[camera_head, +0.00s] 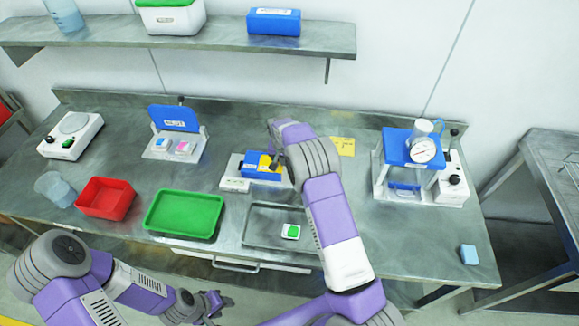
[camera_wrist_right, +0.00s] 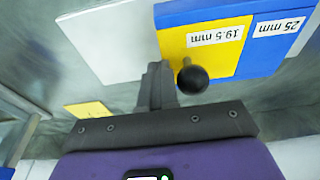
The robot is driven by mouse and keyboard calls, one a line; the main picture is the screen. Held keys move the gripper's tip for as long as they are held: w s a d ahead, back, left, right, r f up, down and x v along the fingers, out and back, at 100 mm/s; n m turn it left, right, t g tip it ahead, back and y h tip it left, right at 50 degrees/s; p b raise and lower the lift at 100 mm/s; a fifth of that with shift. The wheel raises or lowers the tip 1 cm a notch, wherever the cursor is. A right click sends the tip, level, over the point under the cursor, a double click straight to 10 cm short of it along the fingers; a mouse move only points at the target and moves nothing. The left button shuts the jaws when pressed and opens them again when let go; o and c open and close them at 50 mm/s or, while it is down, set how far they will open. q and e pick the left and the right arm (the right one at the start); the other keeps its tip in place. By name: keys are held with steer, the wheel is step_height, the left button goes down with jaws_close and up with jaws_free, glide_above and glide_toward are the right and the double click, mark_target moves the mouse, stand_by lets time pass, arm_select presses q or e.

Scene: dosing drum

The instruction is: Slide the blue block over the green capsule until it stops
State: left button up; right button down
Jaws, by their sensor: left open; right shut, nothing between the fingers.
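The blue block (camera_head: 256,170) sits on a white base (camera_head: 236,184) mid-table. It carries a yellow part and, in the wrist view, labels reading 19.5 mm and 25 mm; the blue (camera_wrist_right: 268,55) surrounds the yellow plate (camera_wrist_right: 215,60). A black ball knob (camera_wrist_right: 192,78) stands at the yellow plate's edge. My right gripper (camera_wrist_right: 157,85) is shut and empty beside the knob; whether they touch is unclear. In the head view its wrist partly covers the block. No green capsule shows at the block. My left gripper (camera_head: 217,300) is open and empty at the front edge.
A green tray (camera_head: 185,214) and a red bin (camera_head: 105,197) stand left of the grey tray (camera_head: 262,236). A blue-lidded device (camera_head: 176,130) is behind them. A blue-topped stand with a gauge (camera_head: 411,150) is at right. A small blue item (camera_head: 469,254) lies at front right.

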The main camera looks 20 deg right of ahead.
steer(key=shift+w+a, duration=0.35)
steer(key=shift+a, duration=0.2)
steer(key=shift+w+a, duration=0.3)
steer(key=shift+a, duration=0.25)
steer(key=shift+d, duration=0.1)
steer(key=shift+s+d, duration=0.4)
steer(key=shift+d, duration=0.15)
step_height(320, 180, up, 8)
steer(key=p, duration=0.4)
stand_by(0.6)
